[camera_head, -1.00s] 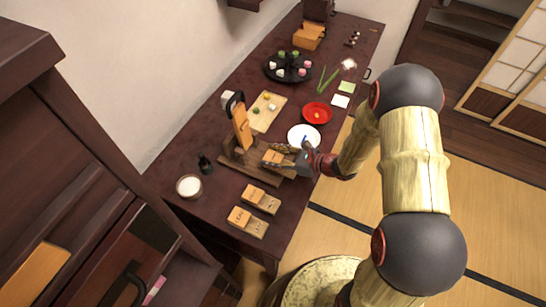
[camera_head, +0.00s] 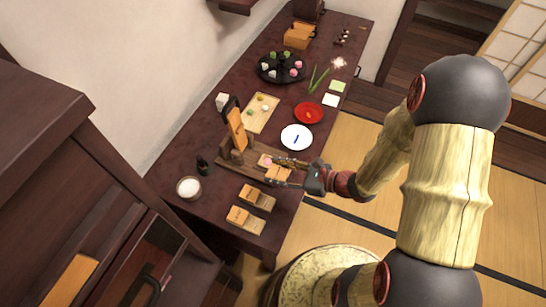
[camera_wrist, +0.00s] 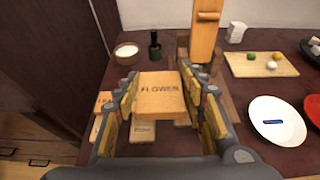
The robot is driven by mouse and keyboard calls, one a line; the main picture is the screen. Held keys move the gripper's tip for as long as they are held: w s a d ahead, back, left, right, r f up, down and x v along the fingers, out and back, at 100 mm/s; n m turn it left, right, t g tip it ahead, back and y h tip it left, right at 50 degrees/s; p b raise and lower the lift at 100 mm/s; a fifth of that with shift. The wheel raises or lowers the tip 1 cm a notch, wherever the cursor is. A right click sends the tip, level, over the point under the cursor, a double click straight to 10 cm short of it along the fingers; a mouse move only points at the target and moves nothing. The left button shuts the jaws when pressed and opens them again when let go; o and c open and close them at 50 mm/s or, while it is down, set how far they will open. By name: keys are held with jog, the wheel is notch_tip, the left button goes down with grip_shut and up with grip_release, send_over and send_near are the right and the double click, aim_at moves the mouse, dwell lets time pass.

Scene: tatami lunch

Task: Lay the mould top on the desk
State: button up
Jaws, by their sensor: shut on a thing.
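The mould top (camera_wrist: 160,100) is an orange wooden block marked "FLOWER", held between my fingers in the wrist view. My gripper (camera_head: 283,170) is shut on it. In the head view the mould top (camera_head: 277,175) shows as a small orange block at the fingertips, near the right end of the wooden press. The press (camera_head: 236,160) has a raised orange lever (camera_head: 236,129), and a small pink piece (camera_head: 265,160) shows on its base beside the block. The dark desk (camera_head: 180,145) lies below. The gap between block and desk is hard to judge.
Two labelled wooden moulds (camera_head: 256,198) (camera_head: 246,219) lie at the desk's near end. A white plate (camera_head: 296,137) with a blue item and a red plate (camera_head: 308,113) stand behind. A white bowl (camera_head: 189,188) and dark bottle (camera_head: 203,164) stand left.

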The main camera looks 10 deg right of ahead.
jog(key=shift+s+r, duration=0.15)
jog(key=shift+s, duration=0.15)
jog(key=shift+d+f, duration=0.15)
jog(key=shift+f, duration=0.1)
jog(key=w+d+m+t+h, duration=0.4)
jog(key=w+d+m+t, duration=0.1)
jog(key=w+d, duration=0.45)
jog(key=w+d+r+m+h, duration=0.1)
jog(key=w+r+m+h, duration=0.2)
jog(key=w+r, duration=0.9)
jog(key=s+f+n+y, duration=0.1)
jog(key=s+f, duration=0.8)
jog(key=f, duration=0.2)
jog(key=s+a+n+g+y, duration=0.1)
jog(key=s+a+n+y, duration=0.1)
jog(key=s+a, duration=0.1)
jog(key=s+a+n+g+y, duration=0.2)
jog(key=s+a, duration=0.2)
jog(key=s, duration=0.1)
jog(key=s+a+f+n+g+y, duration=0.1)
jog(key=s+a+n+y, duration=0.1)
jog(key=s+a, duration=0.1)
jog(key=shift+s+a+n+g, duration=0.3)
jog(key=shift+s+n, duration=0.1)
jog(key=shift+s, duration=0.35)
jog(key=shift+a+r, duration=0.1)
jog(key=shift+r, duration=0.1)
